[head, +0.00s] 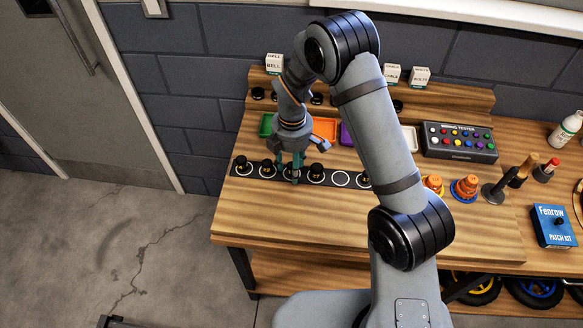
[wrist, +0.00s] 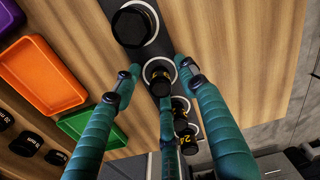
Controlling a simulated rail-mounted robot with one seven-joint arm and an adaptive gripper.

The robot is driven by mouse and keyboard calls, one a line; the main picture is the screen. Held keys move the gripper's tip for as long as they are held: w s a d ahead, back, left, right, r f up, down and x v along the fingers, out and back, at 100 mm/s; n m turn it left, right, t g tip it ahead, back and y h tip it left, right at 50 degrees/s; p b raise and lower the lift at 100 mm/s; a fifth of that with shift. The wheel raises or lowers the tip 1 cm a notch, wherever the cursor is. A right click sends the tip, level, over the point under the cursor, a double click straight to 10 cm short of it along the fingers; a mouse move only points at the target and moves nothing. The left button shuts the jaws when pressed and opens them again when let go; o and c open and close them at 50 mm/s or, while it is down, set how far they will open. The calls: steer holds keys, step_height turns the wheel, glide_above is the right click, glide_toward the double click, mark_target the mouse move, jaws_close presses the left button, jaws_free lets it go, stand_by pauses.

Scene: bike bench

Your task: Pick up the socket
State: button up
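Several black sockets with yellow markings stand in a row on a dark strip (head: 328,178) along the bench; each stands on a white ring. My three-fingered gripper (head: 292,170) points down at the third socket from the left. In the wrist view its teal fingers (wrist: 157,78) are spread, with that socket (wrist: 161,80) between the tips. I cannot tell whether any finger touches it. The fourth socket (head: 316,172) is beside the gripper and looks large in the wrist view (wrist: 130,25). Two other sockets (head: 267,168) (head: 241,165) are to the left.
An empty white ring (head: 340,179) lies right of the fourth socket, with another socket (head: 364,180) beyond it. Green (head: 266,125), orange (head: 324,128) and purple (head: 346,134) trays are behind the strip. Bare wood (head: 290,215) lies in front.

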steer(key=shift+c, duration=1.1)
steer(key=c, duration=0.8)
